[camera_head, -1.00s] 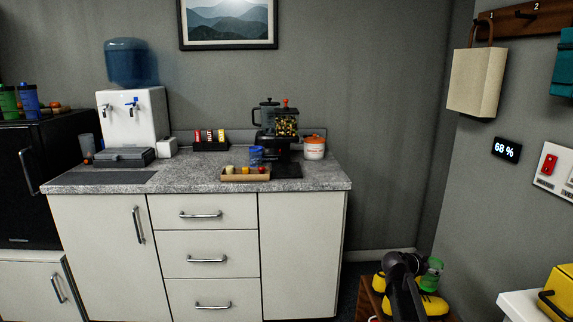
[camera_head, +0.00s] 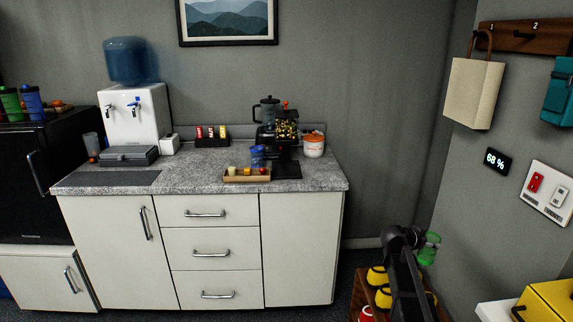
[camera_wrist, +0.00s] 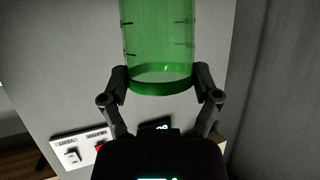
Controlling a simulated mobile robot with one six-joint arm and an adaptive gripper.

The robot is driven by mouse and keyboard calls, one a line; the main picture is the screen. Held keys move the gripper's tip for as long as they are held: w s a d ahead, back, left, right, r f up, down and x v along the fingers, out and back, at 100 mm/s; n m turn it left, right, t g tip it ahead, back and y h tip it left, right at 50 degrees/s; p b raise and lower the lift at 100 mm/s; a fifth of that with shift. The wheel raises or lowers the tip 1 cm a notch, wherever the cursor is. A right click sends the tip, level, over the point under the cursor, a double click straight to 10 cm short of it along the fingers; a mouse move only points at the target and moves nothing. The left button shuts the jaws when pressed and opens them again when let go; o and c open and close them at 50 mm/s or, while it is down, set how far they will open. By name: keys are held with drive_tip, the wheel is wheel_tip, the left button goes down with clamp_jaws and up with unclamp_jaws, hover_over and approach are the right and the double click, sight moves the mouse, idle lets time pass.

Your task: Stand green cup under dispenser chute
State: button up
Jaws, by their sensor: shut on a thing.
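The green cup (camera_head: 429,249) is translucent and held at the lower right of the head view, away from the counter. My gripper (camera_head: 416,241) is shut on it. In the wrist view, the fingers of my gripper (camera_wrist: 162,82) grip both sides of the green cup (camera_wrist: 158,38) near its rimmed end; its far end is cut off. The dispenser (camera_head: 286,129), a clear hopper with yellow and dark contents on a dark body, stands at the counter's right. Its chute is too small to make out. A blue cup (camera_head: 257,155) stands at the dispenser's front left.
A wooden tray (camera_head: 240,179) with small items lies before the dispenser on the counter (camera_head: 205,178). A white tub (camera_head: 314,146) stands right of the dispenser. Below my arm is a rack with yellow and red things (camera_head: 377,276). A yellow case (camera_head: 548,304) sits at lower right.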

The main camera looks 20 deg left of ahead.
wheel_tip(320, 180, up, 18)
drive_tip(key=p, duration=1.7)
drive_tip(key=shift+s+f, duration=0.1)
drive_tip(key=shift+s, duration=0.1)
